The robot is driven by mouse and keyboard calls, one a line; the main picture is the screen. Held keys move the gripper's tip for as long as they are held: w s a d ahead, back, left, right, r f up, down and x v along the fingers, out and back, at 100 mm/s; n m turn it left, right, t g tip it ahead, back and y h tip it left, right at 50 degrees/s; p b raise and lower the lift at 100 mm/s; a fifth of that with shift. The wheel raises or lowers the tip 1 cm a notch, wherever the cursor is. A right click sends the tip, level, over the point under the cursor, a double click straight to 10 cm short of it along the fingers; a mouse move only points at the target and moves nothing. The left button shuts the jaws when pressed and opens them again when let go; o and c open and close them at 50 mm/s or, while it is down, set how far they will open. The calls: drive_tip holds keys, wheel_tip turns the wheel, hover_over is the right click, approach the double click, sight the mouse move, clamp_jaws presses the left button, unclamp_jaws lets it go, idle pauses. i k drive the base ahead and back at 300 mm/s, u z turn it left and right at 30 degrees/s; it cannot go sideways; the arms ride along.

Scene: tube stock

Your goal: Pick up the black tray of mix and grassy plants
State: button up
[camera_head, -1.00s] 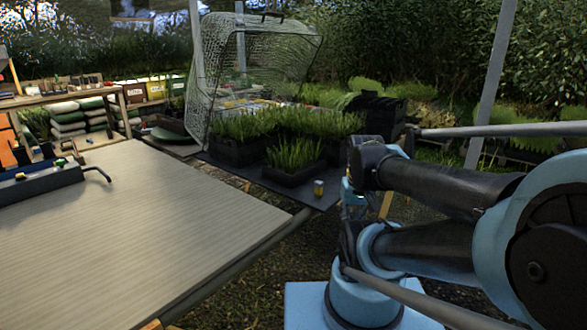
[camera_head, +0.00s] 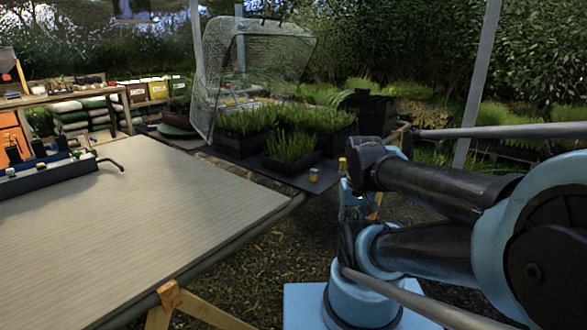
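Black trays of green grassy plants stand together on a dark surface beyond the wooden table. One black tray (camera_head: 292,166) is in front, with tall grass-like plants (camera_head: 291,145) rising from it. Another black tray (camera_head: 229,143) is behind it to the left, and more grassy plants (camera_head: 325,118) stand behind to the right. I cannot tell which tray holds the mix. My arm is folded at the right, well apart from the trays. The small end parts of my arm (camera_head: 354,204) show below the dark wrist, but the gripper's fingers cannot be made out.
A pale wooden table (camera_head: 170,225) fills the left front, with a trestle leg (camera_head: 170,298) below. A clear mesh cover (camera_head: 255,62) stands tilted behind the trays. A small yellow-and-white item (camera_head: 314,174) sits right of the front tray. Open ground lies between table and arm.

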sight(289, 160)
drive_tip(key=z, duration=0.05)
drive_tip(key=k, duration=0.1)
drive_tip(key=z, duration=0.75)
drive_tip(key=i, duration=0.6)
drive_tip(key=u, duration=0.2)
